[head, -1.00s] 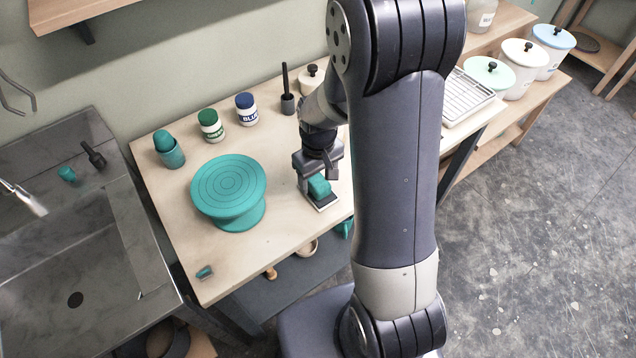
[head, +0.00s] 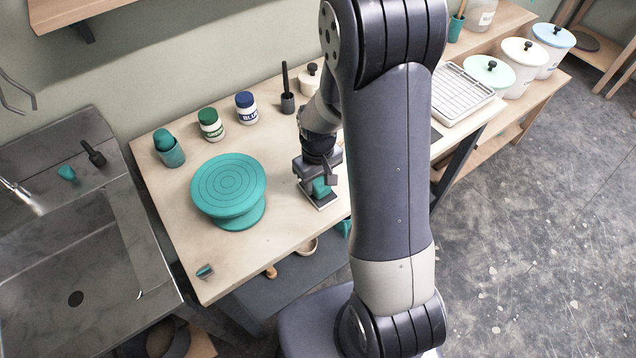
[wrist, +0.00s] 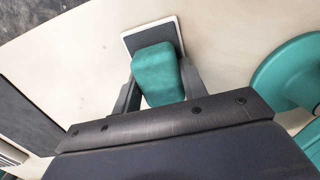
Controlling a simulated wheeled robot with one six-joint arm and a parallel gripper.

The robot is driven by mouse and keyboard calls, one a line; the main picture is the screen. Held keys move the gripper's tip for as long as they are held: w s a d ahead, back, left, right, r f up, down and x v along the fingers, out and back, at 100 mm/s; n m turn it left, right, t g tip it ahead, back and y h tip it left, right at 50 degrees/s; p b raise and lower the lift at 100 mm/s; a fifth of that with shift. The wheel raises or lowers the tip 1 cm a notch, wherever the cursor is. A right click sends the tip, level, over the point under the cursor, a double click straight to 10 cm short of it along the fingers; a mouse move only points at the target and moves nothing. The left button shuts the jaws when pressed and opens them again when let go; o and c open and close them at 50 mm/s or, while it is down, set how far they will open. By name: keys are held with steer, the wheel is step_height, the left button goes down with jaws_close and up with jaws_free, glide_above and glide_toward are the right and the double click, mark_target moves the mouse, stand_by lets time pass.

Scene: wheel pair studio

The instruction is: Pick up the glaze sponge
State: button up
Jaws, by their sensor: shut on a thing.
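The glaze sponge is a teal block (wrist: 158,73), seen in the wrist view between my two fingers. It also shows in the head view (head: 320,187), partly hidden by my gripper. My gripper (wrist: 158,95) is shut on the sponge, with one finger against each side. A small dark pad with a pale rim (wrist: 152,36) lies on the table under the sponge. I cannot tell whether the sponge still touches it.
A teal banding wheel (head: 228,185) stands close to the left of my gripper. Green (head: 210,124) and blue (head: 246,108) jars and a teal cup (head: 171,154) stand along the back. A small teal-and-grey piece (head: 205,271) lies near the front left corner. The table front is mostly clear.

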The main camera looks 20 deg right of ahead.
mark_target(318, 180)
steer(key=shift+c, duration=0.3)
step_height(318, 180, up, 10)
steer(key=shift+r, duration=0.1)
stand_by(0.3)
steer(key=o, duration=0.4)
steer(key=c, duration=0.3)
step_height(318, 180, down, 4)
steer(key=shift+r+b, duration=0.2)
steer(key=shift+b, duration=0.7)
steer(key=shift+c, duration=0.2)
steer(key=shift+f+b, duration=2.3)
steer(key=shift+f, duration=0.55)
